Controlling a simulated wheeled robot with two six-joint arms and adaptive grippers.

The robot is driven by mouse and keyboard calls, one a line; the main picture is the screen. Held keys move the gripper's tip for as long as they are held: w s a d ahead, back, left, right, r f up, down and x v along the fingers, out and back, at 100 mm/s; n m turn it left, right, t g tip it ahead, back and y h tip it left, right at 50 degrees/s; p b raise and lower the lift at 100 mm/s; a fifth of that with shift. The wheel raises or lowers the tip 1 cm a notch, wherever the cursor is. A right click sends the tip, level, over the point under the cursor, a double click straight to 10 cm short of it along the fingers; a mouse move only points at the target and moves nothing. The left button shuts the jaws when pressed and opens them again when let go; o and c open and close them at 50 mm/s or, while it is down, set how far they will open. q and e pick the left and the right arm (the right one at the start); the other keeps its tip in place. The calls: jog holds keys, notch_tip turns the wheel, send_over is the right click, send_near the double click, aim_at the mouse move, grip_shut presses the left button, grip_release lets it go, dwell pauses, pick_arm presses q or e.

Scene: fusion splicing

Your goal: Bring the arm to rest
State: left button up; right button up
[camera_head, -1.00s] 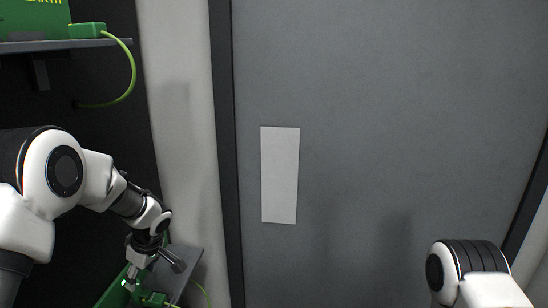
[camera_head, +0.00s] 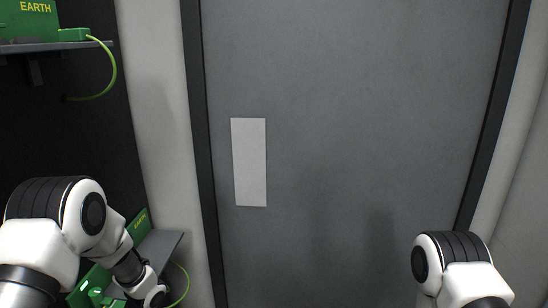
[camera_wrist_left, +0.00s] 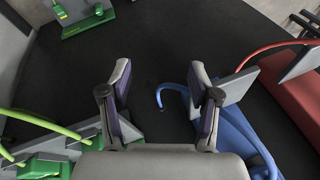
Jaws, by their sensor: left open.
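My left arm (camera_head: 95,215) comes in from the left in the head view and bends down beside the lower grey shelf. Its gripper is not clearly visible there. In the left wrist view, my left gripper (camera_wrist_left: 160,85) is open, with its two fingers well apart and nothing between them. My right arm (camera_head: 455,265) shows only partly at the lower right of the head view, and its gripper is out of frame.
Green EARTH equipment (camera_head: 30,25) sits on an upper left shelf (camera_head: 60,46). A lower grey shelf (camera_head: 160,245) is beside my left arm. The wrist view shows a blue device (camera_wrist_left: 235,130) and a red device (camera_wrist_left: 295,95). A grey door (camera_head: 350,120) fills the middle.

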pick_arm(q)
jog(key=s+d+f+m+g+h, duration=0.15)
jog(key=s+d+f+m, duration=0.35)
jog(key=s, duration=0.9)
jog(key=s+d+f+m+t+h, duration=0.15)
jog(key=s+d+f+h, duration=0.35)
jog(key=s, duration=0.8)
jog(key=w+m+t+y, duration=0.1)
jog(key=m, duration=0.1)
jog(key=w+a+m+y, duration=0.1)
jog(key=m, duration=0.1)
jog(key=w+a+m+t+y, duration=0.1)
jog(key=m, duration=0.2)
jog(key=shift+w+f+t, duration=0.2)
jog(key=shift+w+t, duration=0.1)
jog(key=shift+w, duration=0.05)
jog(key=shift+s, duration=0.1)
